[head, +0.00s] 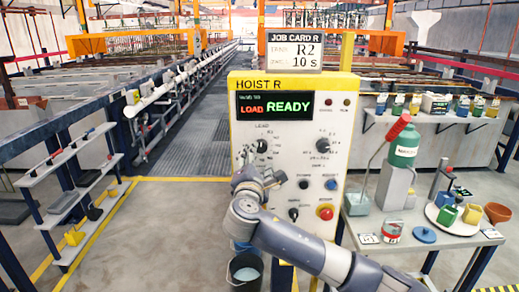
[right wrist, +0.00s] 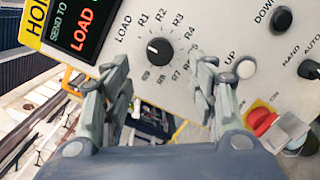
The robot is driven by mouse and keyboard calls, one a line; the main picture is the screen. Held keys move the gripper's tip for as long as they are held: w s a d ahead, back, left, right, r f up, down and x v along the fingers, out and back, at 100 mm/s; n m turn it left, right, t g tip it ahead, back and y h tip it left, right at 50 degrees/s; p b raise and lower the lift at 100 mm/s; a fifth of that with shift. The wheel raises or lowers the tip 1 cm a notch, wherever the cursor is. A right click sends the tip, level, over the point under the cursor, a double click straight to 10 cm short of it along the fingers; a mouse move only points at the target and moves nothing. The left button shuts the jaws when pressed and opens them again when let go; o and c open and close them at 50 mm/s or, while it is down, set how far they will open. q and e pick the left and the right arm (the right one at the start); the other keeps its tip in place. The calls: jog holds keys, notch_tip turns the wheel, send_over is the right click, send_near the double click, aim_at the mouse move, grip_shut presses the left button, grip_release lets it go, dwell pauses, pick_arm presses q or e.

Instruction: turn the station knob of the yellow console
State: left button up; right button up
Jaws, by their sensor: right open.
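The yellow-trimmed console (head: 293,120), marked HOIST R, stands in front of me with a white panel. Its screen (head: 275,106) reads LOAD in red and READY in green. The station knob (head: 262,146) is black and sits below the screen; in the right wrist view the knob (right wrist: 160,50) has a ring of labels, LOAD and R1 upward, and a white mark towards LOAD's side. My right gripper (head: 258,172) is open just below the knob. In the right wrist view its fingers (right wrist: 164,85) are spread, with the knob beyond and between them, seemingly untouched. My left gripper is not in view.
A job card (head: 294,51) above the console reads R2 and 10 s. Other knobs, a blue button (head: 331,184) and a red button (head: 326,213) share the panel. A bucket (head: 245,272) stands below. A cluttered table (head: 455,240) is at right, a shelf rack (head: 70,190) at left.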

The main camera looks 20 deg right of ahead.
aim_at(260, 149)
jog(key=shift+p+x, duration=0.7)
jog(key=shift+x, duration=2.65)
jog(key=c, duration=1.1)
